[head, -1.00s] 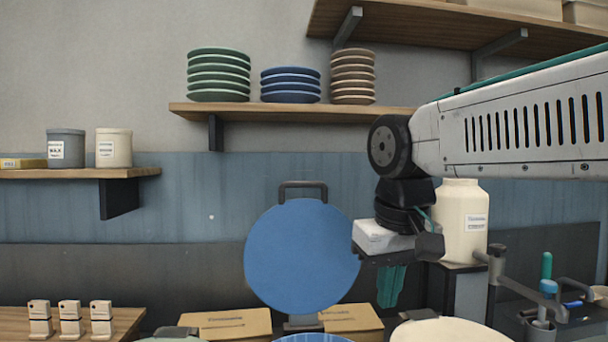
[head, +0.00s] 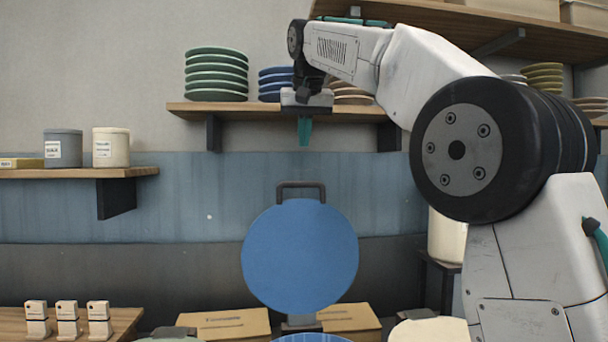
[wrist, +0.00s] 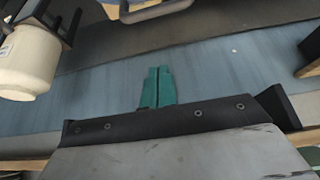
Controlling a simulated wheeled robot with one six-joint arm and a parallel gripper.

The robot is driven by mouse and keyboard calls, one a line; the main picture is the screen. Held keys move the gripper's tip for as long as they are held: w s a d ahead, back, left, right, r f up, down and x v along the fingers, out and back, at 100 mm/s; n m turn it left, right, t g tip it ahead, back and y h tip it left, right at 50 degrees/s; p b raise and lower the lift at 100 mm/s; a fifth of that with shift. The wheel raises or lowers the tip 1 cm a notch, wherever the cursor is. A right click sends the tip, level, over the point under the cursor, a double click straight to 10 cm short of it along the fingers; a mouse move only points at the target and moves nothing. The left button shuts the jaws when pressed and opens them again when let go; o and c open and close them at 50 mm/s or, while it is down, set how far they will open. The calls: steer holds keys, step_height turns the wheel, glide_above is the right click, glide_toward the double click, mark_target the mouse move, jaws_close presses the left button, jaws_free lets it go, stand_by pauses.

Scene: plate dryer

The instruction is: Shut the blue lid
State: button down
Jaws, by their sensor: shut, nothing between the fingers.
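The blue lid (head: 300,258) stands raised and open in the head view, its round face toward me and a dark handle (head: 301,186) at its top edge. It is joined at the bottom to a blue base (head: 312,338), only partly in view at the lower edge. My gripper (head: 304,132) is above the lid's handle in the picture, with its teal fingers pointing down, shut and empty. In the wrist view the fingers (wrist: 157,86) show together, and part of the lid (wrist: 158,8) and its handle (wrist: 140,14) show at the top edge.
A wall shelf (head: 240,110) with stacked plates (head: 216,74) is behind my gripper. Cardboard boxes (head: 226,325) lie beside the lid's base. A cream jar (head: 446,240) stands at right, partly hidden by my arm; it shows in the wrist view (wrist: 28,62).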

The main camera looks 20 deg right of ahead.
steer(key=x, duration=1)
steer(key=s, duration=0.4)
steer(key=shift+a, duration=0.3)
steer(key=shift+s+a, duration=0.1)
steer(key=shift+s, duration=0.05)
